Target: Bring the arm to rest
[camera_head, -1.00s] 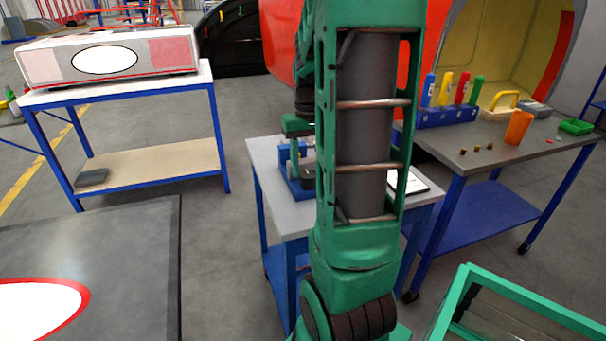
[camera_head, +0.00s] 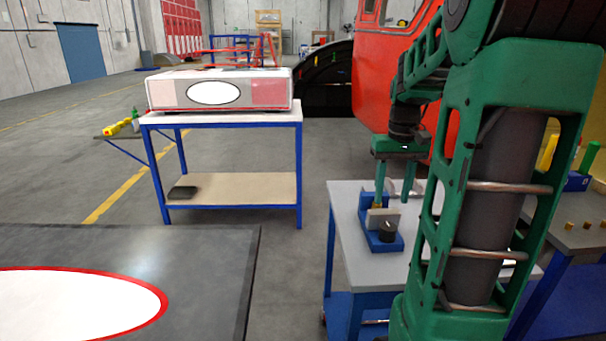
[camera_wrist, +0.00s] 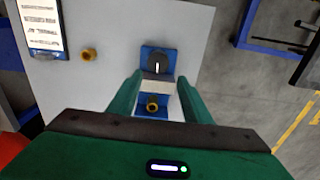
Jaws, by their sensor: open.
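My gripper (camera_head: 393,190) hangs from the green arm, pointing down over the small grey-topped table (camera_head: 348,212). Its two green fingers are apart. In the wrist view the gripper (camera_wrist: 159,85) has its fingers on either side of a blue fixture (camera_wrist: 168,58) with a black knob (camera_wrist: 158,63) and a pale block. A brass fitting (camera_wrist: 153,103) shows at the near end of the fixture, between the fingers; I cannot tell whether anything touches it. In the head view the blue fixture (camera_head: 370,238) stands on the table just below the fingers.
A second brass fitting (camera_wrist: 88,54) and a clipboard (camera_wrist: 43,28) lie on the small table. A white-topped blue table (camera_head: 220,116) with a white nosecone-like panel (camera_head: 262,91) stands left. A red train shell (camera_head: 385,70) is behind the arm. Open floor lies between the tables.

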